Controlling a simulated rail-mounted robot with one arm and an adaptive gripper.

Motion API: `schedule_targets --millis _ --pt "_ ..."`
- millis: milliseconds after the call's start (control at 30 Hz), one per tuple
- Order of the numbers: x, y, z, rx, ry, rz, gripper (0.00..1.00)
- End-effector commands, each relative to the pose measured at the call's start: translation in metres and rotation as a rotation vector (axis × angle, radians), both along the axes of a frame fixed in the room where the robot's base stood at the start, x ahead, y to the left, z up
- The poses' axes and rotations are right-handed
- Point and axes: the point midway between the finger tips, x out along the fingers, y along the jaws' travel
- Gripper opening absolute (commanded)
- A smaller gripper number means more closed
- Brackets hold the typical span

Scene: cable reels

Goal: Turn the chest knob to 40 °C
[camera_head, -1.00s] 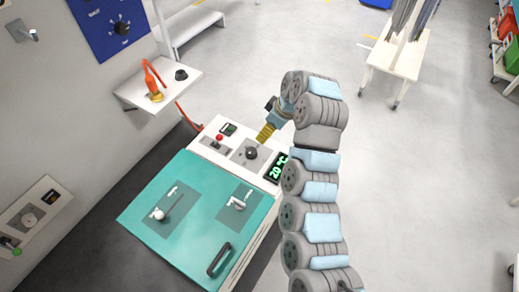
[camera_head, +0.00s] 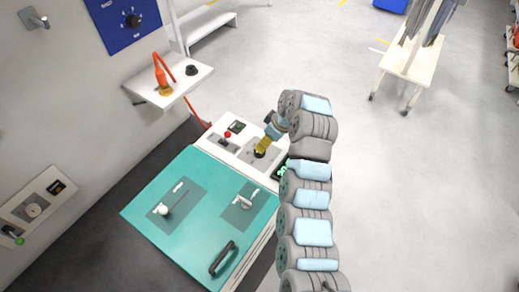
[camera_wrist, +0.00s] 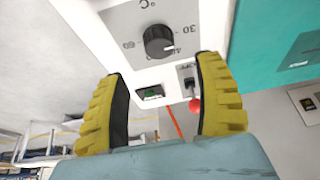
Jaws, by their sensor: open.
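The chest is a white-sided box with a teal lid (camera_head: 190,240) and a white control panel at its far end. Its black round knob (camera_wrist: 158,42) sits on a grey dial plate with 30, 60, a partly covered 40 and °C printed around it. In the head view the knob (camera_head: 259,154) shows just below my gripper (camera_head: 263,147). In the wrist view my gripper (camera_wrist: 162,68) is open, with yellow ribbed fingers apart; the knob lies ahead of the fingertips, roughly between them. I cannot tell whether they touch it.
A red-topped lever (camera_wrist: 194,104) and a small green display (camera_wrist: 151,94) sit on the panel beside the knob. The lid carries a white-balled lever, another handle and a black grip (camera_head: 222,258). A wall shelf (camera_head: 165,90) holds an orange tool. Open floor lies to the right.

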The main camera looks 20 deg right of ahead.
Motion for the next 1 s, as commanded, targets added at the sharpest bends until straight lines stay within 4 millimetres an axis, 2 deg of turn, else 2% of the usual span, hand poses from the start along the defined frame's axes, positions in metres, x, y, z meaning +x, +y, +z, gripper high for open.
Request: schedule_targets --millis 200,500,1000 --pt "0.007 0.005 -0.025 0.001 0.005 -0.001 0.69" --pt "0.017 0.012 -0.053 -0.001 0.004 -0.001 0.69" --pt "0.026 0.018 -0.078 -0.001 0.003 -0.001 0.69"
